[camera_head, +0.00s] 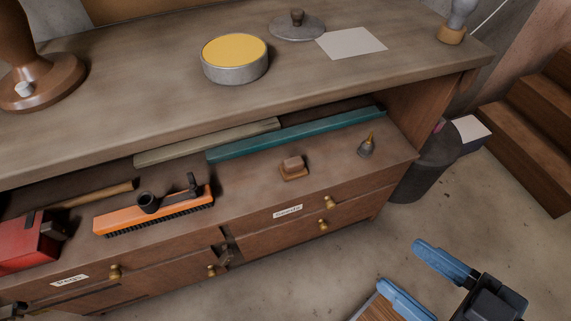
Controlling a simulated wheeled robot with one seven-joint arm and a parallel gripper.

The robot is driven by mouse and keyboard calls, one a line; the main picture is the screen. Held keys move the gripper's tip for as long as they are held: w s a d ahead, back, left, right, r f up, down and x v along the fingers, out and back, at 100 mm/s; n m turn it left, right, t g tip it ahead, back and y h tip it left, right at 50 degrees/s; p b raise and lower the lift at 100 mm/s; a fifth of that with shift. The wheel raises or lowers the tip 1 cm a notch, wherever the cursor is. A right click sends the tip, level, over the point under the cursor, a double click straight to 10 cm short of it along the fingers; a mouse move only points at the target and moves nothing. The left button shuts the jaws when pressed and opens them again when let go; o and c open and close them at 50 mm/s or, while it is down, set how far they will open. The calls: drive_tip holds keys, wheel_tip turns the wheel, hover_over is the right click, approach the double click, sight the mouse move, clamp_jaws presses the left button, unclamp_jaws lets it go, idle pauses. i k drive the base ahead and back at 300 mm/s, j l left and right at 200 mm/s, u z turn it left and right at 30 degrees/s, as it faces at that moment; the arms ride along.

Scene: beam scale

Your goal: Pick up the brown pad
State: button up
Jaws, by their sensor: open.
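A small brown block with a wider flat base (293,168), the one thing here that looks like the brown pad, sits on the open shelf under the worktop, right of the middle. My gripper (401,266) shows at the bottom right with two blue fingers spread apart. It is open and nothing shows between its fingers. It is in front of the cabinet, over the floor, to the right of and below the brown pad in the picture, and well apart from it.
The worktop edge (200,122) overhangs the shelf. Near the pad are a teal bar (297,135), a small oil can (366,148) and an orange brush (155,211). Drawers with brass knobs (329,202) are below. A dark bin (425,165) stands right of the cabinet.

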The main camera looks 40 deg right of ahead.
sight(294, 168)
drive_tip(key=i+l+u, duration=0.1)
drive_tip(key=l+u, duration=0.25)
drive_tip(key=l, duration=0.25)
drive_tip(key=i+l+u, duration=0.1)
drive_tip(key=l+u, duration=0.25)
drive_tip(key=l, duration=0.25)
drive_tip(key=l+u, duration=0.4)
drive_tip(key=l, duration=0.2)
drive_tip(key=k, duration=0.05)
